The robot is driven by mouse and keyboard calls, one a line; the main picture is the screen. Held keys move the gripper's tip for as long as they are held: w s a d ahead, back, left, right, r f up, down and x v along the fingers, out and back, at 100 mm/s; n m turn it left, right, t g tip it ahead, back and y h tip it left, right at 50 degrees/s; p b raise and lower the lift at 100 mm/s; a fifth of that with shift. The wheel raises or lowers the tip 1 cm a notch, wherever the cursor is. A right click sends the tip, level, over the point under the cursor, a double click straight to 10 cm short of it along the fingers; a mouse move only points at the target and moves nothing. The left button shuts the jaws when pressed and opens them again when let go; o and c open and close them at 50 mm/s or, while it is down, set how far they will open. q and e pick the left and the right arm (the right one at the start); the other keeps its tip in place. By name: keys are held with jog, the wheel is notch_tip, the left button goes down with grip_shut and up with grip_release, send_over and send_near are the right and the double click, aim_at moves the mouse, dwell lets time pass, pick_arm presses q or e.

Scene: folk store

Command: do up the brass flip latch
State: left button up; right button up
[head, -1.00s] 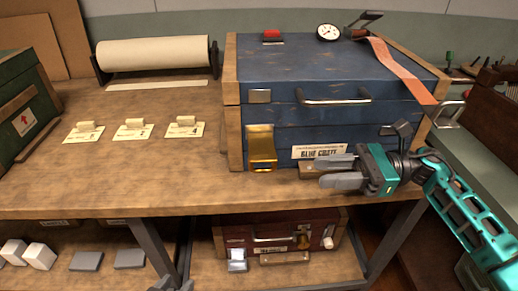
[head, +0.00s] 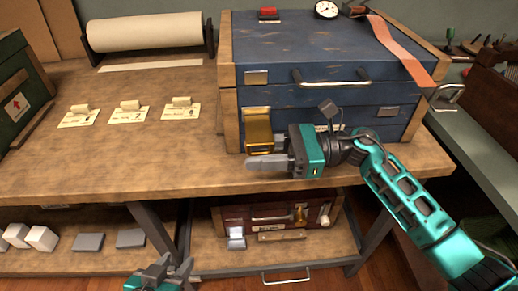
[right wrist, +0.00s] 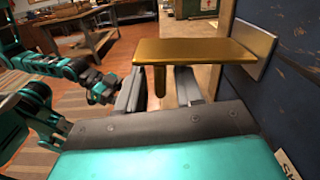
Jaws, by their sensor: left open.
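The brass flip latch (head: 258,128) is on the left of the blue crate's front. In the right wrist view its brass plate (right wrist: 205,50) sticks out from a mount on the crate, with a short peg below. My right gripper (head: 272,152) is open, its fingers pointing left at the latch's lower end. In the right wrist view the fingers (right wrist: 160,90) are apart, below the plate, with the peg showing between them; contact cannot be told. My left gripper (head: 163,273) is open and empty, low in front of the bench.
The blue crate (head: 310,50) has a front handle (head: 330,80), an orange strap (head: 398,48) and a gauge on its lid. A red case (head: 275,218) sits on the lower shelf. Paper tags (head: 128,111) lie left on the bench (head: 150,170); bare bench lies in front of them.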

jog(key=shift+a, duration=0.2)
grip_shut()
dwell(0.6)
